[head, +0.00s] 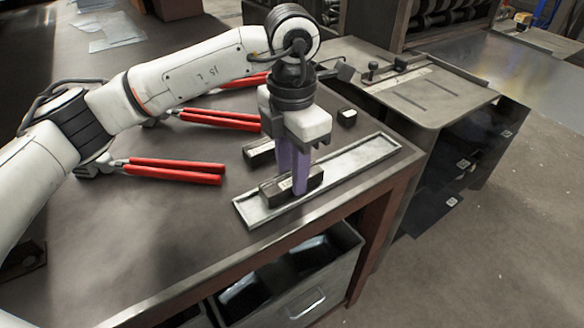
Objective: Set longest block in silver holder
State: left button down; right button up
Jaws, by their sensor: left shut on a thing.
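The silver holder (352,167) is a long shallow tray lying near the table's front right edge. My left gripper (292,188) points straight down and is shut on a long black block (314,180). This block is at the left part of the holder, within its outline; I cannot tell whether it rests on the holder's floor. The fingers cover the block's middle. A second black block (258,153) lies on the table behind the gripper, partly hidden by it. A small black block (347,117) lies farther back to the right. My right gripper is not in view.
Several red-handled tools (175,171) lie on the table left of the blocks. A metal bench (425,92) with a small fixture adjoins at the back right. A drawer (305,290) is below the table edge. The table's front left is clear.

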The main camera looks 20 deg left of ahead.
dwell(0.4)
pick_arm(q)
jog(key=c, duration=1.3)
grip_release()
